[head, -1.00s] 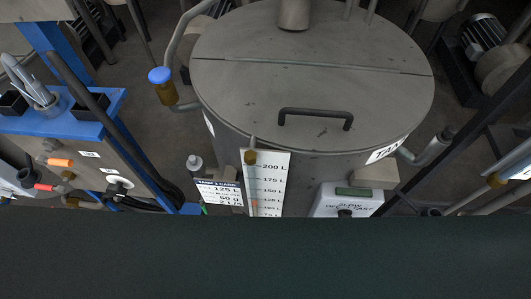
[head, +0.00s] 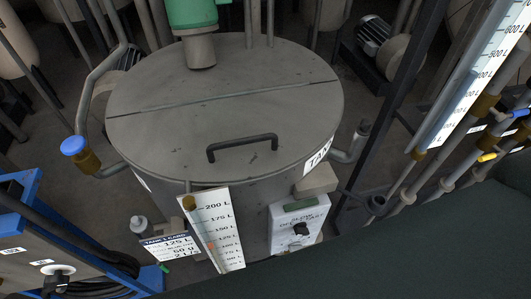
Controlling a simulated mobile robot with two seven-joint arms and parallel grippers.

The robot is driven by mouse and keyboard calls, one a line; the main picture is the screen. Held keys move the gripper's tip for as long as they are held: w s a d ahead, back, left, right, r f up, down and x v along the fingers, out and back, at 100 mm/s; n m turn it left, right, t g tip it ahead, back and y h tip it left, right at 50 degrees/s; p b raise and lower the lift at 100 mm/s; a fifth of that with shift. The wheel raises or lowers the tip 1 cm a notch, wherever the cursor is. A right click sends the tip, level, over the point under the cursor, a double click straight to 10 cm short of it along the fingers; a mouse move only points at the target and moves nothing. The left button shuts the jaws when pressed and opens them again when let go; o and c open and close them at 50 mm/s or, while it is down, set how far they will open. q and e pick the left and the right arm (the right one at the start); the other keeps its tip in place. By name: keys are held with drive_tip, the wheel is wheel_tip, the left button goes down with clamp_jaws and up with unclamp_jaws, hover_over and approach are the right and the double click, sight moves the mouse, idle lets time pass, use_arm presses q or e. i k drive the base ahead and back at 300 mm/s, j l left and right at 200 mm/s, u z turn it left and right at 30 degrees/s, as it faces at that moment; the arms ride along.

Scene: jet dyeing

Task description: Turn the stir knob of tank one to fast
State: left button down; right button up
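A large grey tank (head: 230,105) with a flat lid and a dark handle (head: 242,147) stands in the middle of the head view. A partly visible label "TAN..." is on its right side. A white control box (head: 299,224) sits at the tank's front right, with a small green display on top. The black stir knob (head: 300,229) is on its face, below the words "SLOW" and a partly legible line. The knob's pointing direction is too small to tell. Neither gripper shows in the head view.
A level scale (head: 212,229) stands at the tank's front, beside a tank card (head: 170,249). A blue-capped valve (head: 75,146) is at left, a blue-framed bench (head: 20,230) at lower left. Pipes with a yellow valve (head: 487,157) are at right. A dark surface fills the lower right.

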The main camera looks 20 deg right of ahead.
sight(300, 228)
drive_tip(key=k+l+z, duration=0.1)
drive_tip(key=z, duration=0.2)
drive_tip(key=k+l+z, duration=0.1)
drive_tip(key=l+z, duration=0.2)
drive_tip(key=k, duration=0.15)
drive_tip(key=l+u, duration=0.2)
drive_tip(key=l, duration=0.3)
drive_tip(key=k+l+u, duration=0.15)
drive_tip(key=l, duration=0.35)
drive_tip(key=l+u, duration=0.2)
drive_tip(key=l, duration=0.35)
